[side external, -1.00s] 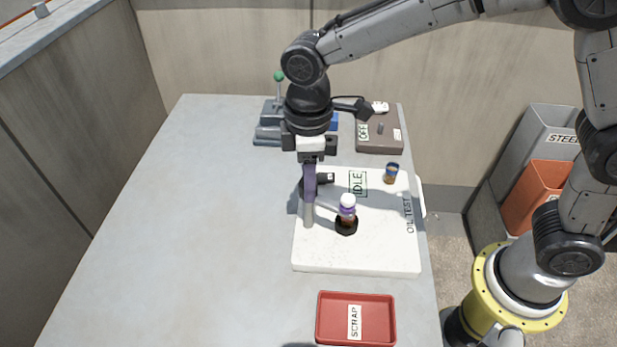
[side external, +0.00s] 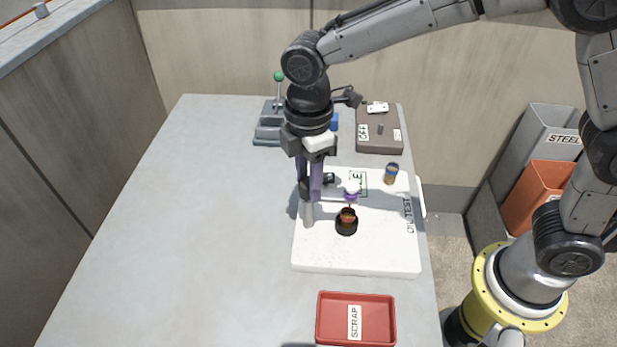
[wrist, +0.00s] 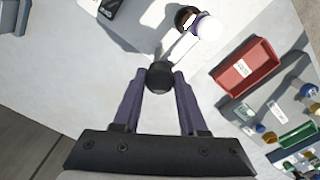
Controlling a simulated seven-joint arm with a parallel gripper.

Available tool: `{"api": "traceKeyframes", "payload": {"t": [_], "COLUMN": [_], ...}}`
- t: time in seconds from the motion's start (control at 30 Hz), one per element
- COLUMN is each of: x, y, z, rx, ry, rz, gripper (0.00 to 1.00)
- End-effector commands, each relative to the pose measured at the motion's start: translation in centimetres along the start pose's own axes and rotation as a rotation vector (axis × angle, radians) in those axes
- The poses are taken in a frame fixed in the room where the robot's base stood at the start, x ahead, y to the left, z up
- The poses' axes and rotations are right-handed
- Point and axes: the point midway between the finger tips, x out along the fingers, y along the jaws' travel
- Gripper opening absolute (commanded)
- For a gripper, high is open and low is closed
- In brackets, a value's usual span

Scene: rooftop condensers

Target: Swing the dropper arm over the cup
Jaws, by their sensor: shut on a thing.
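The dropper arm has a white bulb with a purple collar (side external: 351,190) and reaches out from a grey post (side external: 308,216) on the white oil test board (side external: 385,255). The dark cup (side external: 346,225), brown inside, sits in the board just below the thin dropper stem. The wrist view shows the bulb (wrist: 207,28) beside and partly overlapping the cup (wrist: 186,16); I cannot tell whether the tip is centred. My gripper (side external: 310,196) points down at the post top. Its purple fingers are shut on a round black knob (wrist: 160,77).
A small blue-topped jar (side external: 391,173) stands on the board's back right. The IDLE sign (side external: 360,181) is partly hidden. A red scrap tray (side external: 355,318) lies in front, a brown OFF box (side external: 379,132) and a green-knobbed lever device (side external: 270,128) behind. The left tabletop is clear.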

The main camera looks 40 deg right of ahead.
Motion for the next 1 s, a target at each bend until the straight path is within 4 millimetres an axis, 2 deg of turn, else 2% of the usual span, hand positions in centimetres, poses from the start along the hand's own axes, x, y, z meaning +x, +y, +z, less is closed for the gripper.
{"api": "traceKeyframes", "payload": {"t": [0.23,0.27,0.4,0.77,0.87,1.0], "x": [-0.3,-0.3,-0.2,-0.4,-1.3,-3.8], "y": [0.1,0.1,0.1,0.1,0.1,0.1], "z": [-0.1,-0.1,-0.1,-0.1,-0.1,-0.1], "rx": [-0.005,-0.004,-0.003,-0.002,-0.001,-0.001], "ry": [0.004,0.004,0.003,0.002,0.004,0.005], "rz": [0.006,0.006,0.005,0.003,0.005,0.006], "gripper": [0.00,0.47,0.72,0.72,0.72,0.72]}}
